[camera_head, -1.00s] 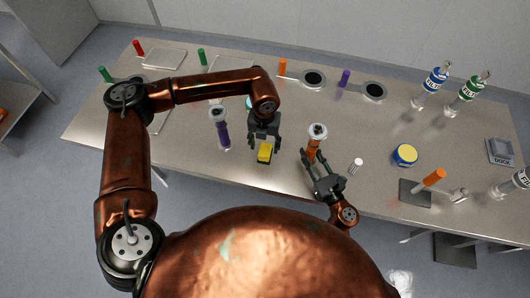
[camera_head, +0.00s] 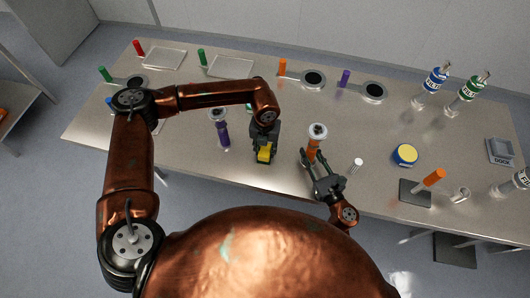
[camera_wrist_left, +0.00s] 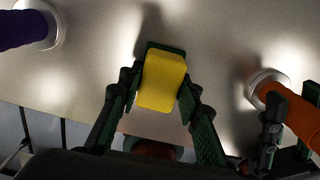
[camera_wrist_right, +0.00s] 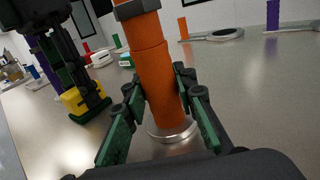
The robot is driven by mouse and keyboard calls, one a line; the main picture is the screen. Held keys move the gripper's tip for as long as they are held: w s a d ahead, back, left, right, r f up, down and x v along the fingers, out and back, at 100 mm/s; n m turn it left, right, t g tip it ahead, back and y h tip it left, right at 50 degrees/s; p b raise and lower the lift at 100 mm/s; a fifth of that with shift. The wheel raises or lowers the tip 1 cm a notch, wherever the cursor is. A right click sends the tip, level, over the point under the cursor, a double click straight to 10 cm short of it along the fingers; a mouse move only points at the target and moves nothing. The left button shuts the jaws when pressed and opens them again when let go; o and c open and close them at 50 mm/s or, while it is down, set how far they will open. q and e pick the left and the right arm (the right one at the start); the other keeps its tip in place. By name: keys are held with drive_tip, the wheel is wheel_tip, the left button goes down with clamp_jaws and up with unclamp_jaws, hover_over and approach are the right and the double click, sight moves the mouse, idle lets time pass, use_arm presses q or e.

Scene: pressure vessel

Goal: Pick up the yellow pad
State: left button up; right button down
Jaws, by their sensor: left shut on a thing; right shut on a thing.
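The yellow pad (camera_head: 264,154) is a small block near the table's front edge. My left gripper (camera_head: 265,150) is shut on it from above. In the left wrist view the pad (camera_wrist_left: 162,80) sits between the two fingers, and it also shows in the right wrist view (camera_wrist_right: 80,98), low at the table top. I cannot tell whether it touches the table. My right gripper (camera_head: 318,172) is shut on an orange-handled tool (camera_head: 314,147), which stands upright on a round metal base. In the right wrist view the fingers hug the orange handle (camera_wrist_right: 156,80).
A purple-handled tool (camera_head: 222,132) stands left of my left gripper. A small white cylinder (camera_head: 357,165), a blue jar with yellow lid (camera_head: 405,155) and a dark block with an orange handle (camera_head: 415,193) are to the right. Trays (camera_head: 231,67) lie at the back.

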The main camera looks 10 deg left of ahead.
sight(265, 150)
use_arm(q)
drive_tip(key=c, duration=0.4)
wheel_tip(265, 150, up, 10)
drive_tip(key=shift+r, duration=0.1)
idle(0.4)
